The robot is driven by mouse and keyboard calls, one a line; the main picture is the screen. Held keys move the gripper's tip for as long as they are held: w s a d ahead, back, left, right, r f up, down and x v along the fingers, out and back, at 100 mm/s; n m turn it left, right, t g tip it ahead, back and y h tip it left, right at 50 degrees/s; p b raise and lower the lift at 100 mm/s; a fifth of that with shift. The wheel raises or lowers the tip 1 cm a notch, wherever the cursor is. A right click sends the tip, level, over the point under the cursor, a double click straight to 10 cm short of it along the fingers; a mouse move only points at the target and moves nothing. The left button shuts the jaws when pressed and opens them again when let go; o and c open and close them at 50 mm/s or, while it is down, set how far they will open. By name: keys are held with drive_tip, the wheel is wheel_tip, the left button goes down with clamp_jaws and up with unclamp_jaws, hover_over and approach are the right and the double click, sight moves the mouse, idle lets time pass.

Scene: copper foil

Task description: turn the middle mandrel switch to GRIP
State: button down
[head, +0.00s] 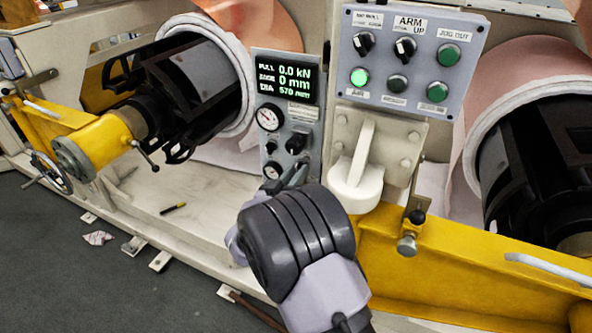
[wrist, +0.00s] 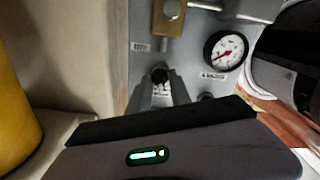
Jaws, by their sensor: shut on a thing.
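The narrow grey control panel (head: 306,112) stands between the two black mandrels in the head view. My gripper (head: 298,175) reaches its lower part, right of the lower gauge. In the wrist view my gripper (wrist: 160,91) has its two grey fingers closed around a small dark switch knob (wrist: 160,74). My gripper hides that knob in the head view. Its setting cannot be told, and the labels near it are too small to read. Another black knob (head: 297,143) sits higher on the panel, clear of my fingers.
The panel carries a lit display (head: 285,79), an upper gauge (head: 268,117) and a lower gauge (head: 272,170). A larger button box (head: 412,60) and a white hook-like bracket (head: 357,170) stand close on the right. Yellow arms (head: 450,260) flank the space.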

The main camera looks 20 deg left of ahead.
drive_tip(key=shift+n+p, duration=0.35)
drive_tip(key=shift+n, duration=0.65)
drive_tip(key=c, duration=1.5)
unclamp_jaws()
drive_tip(key=shift+c, duration=0.2)
drive_tip(key=shift+s, duration=0.1)
drive_tip(key=s+a+p, duration=0.1)
drive_tip(key=s+p, duration=0.2)
drive_tip(key=s, duration=1.4)
drive_tip(key=shift+a, duration=0.15)
drive_tip(key=shift+s, duration=0.1)
